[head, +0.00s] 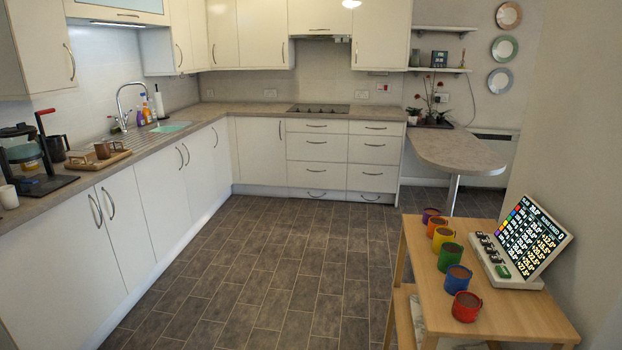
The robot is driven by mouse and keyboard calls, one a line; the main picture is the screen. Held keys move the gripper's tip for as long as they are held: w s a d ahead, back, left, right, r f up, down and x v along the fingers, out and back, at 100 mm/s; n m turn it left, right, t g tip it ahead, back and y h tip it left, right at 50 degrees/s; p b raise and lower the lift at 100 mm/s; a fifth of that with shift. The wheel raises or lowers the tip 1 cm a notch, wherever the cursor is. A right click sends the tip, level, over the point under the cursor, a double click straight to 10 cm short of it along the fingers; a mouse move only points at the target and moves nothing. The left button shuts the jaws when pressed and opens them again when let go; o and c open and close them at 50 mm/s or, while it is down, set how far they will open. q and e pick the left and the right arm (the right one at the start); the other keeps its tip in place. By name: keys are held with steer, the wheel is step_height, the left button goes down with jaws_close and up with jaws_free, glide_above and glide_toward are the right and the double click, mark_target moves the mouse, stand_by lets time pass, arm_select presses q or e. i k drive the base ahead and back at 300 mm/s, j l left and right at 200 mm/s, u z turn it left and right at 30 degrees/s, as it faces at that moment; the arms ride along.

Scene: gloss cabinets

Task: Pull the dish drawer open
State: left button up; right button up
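Two side-by-side stacks of white drawers stand under the worktop at the back of the head view. The left stack (317,153) and the right stack (375,157) have curved metal handles, and all their fronts look closed and flush. I cannot tell from the picture which one is the dish drawer. The drawers are far off across the floor. Neither of my grippers shows in this view.
The tiled floor (270,265) between me and the drawers is clear. A wooden table (510,318) with several coloured mugs and a display board (525,238) stands at the right. Closed white cabinets (165,205) line the left. A rounded peninsula counter (455,152) juts out at the back right.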

mark_target(330, 176)
steer(key=i+j+u, duration=0.15)
steer(key=i, duration=0.25)
steer(key=i+j+u, duration=0.15)
steer(key=i, duration=0.3)
steer(key=i+j+u, duration=0.1)
steer(key=i, duration=0.35)
steer(key=i+l+z, duration=0.1)
steer(key=i+z, duration=0.15)
steer(key=i, duration=0.4)
steer(key=i+z, duration=0.25)
steer(key=i, duration=0.35)
steer(key=i+j+z, duration=0.25)
steer(key=i, duration=2.7)
